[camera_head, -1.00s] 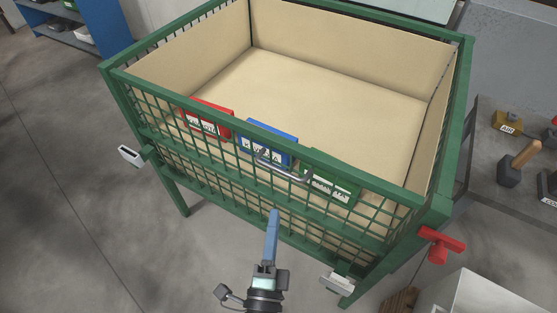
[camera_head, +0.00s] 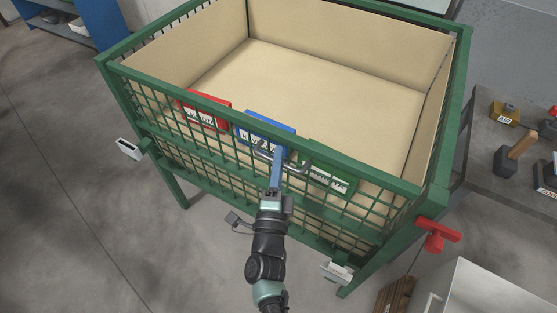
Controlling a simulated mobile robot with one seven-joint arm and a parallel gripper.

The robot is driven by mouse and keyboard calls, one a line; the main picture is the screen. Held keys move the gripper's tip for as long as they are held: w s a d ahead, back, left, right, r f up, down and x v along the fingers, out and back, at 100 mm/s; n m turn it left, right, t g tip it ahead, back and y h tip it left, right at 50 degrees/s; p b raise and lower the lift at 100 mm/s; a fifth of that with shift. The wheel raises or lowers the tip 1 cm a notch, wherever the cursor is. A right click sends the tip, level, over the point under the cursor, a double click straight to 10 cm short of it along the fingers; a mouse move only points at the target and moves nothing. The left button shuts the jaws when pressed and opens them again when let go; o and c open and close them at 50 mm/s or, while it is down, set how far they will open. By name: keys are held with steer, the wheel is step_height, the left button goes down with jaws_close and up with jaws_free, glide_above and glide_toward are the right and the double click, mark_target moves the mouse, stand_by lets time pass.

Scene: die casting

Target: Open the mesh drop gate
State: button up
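The green mesh drop gate (camera_head: 205,151) forms the front side of a cream-lined green bin and stands upright, closed. A grey bar handle (camera_head: 296,169) sits near its top edge, about mid-width. My gripper (camera_head: 278,152), with blue fingers, is at the handle and covers part of it. I cannot tell whether the fingers touch or surround the bar, or how far they are apart.
Red (camera_head: 207,110), blue (camera_head: 264,132) and green (camera_head: 325,174) labelled boxes or cards show along the gate. A red T-shaped handle (camera_head: 437,236) sticks out at the front right corner. A side table (camera_head: 489,187) holding tools stands right. The floor at left is clear.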

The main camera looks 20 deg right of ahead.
steer(key=shift+c, duration=0.2)
jaws_close()
stand_by(1.1)
